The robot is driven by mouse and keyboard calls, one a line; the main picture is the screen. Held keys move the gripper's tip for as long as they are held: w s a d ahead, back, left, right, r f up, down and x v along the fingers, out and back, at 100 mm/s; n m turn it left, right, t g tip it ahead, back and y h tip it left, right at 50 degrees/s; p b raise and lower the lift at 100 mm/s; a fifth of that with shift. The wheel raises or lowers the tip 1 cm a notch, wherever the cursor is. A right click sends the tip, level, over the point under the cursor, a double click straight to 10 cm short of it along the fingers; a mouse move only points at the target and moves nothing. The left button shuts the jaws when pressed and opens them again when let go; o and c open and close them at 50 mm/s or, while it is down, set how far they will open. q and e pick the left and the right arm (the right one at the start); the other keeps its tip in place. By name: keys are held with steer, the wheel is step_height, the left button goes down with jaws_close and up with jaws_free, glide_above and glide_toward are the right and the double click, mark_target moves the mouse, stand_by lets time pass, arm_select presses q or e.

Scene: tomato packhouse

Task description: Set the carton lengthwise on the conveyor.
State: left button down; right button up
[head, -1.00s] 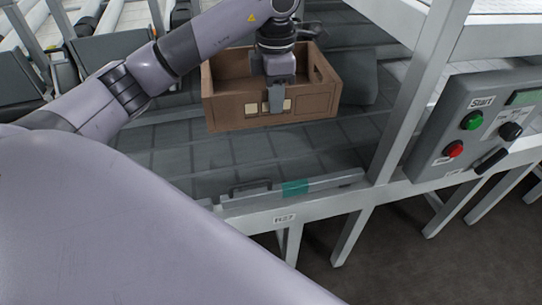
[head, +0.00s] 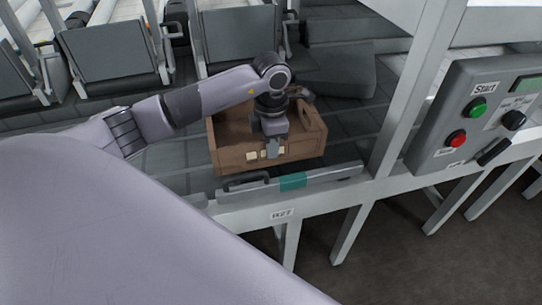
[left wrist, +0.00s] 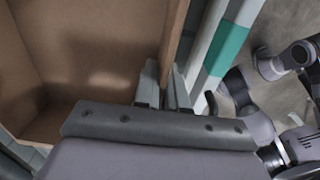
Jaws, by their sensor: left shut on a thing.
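The carton (head: 228,160) is a brown, open-topped box with pale labels on its near wall. In the left wrist view its inside (left wrist: 85,55) is bare where it shows. My left gripper (head: 273,150) reaches down at the near wall and is shut on it, one finger inside and one outside. The carton is upright over the grey slatted conveyor (head: 180,182), close behind its front rail (head: 330,178), with its near wall roughly along that rail. I cannot tell whether its base touches the belt. My right gripper is not in view.
A teal patch (head: 292,181) and a dark handle (head: 246,181) are on the front rail. A white upright post (head: 402,95) and a control panel (head: 462,115) with green and red buttons stand to the right. Grey chute ends (head: 115,52) line the back.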

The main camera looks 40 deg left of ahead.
mark_target(271, 163)
arm_select(q)
step_height(271, 163, down, 3)
steer(key=shift+f, duration=0.25)
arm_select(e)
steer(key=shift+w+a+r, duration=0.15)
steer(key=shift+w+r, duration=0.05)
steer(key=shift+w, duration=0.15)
arm_select(q)
steer(key=shift+f+b, duration=0.15)
steer(key=shift+b, duration=0.25)
steer(key=c, duration=1.2)
jaws_free()
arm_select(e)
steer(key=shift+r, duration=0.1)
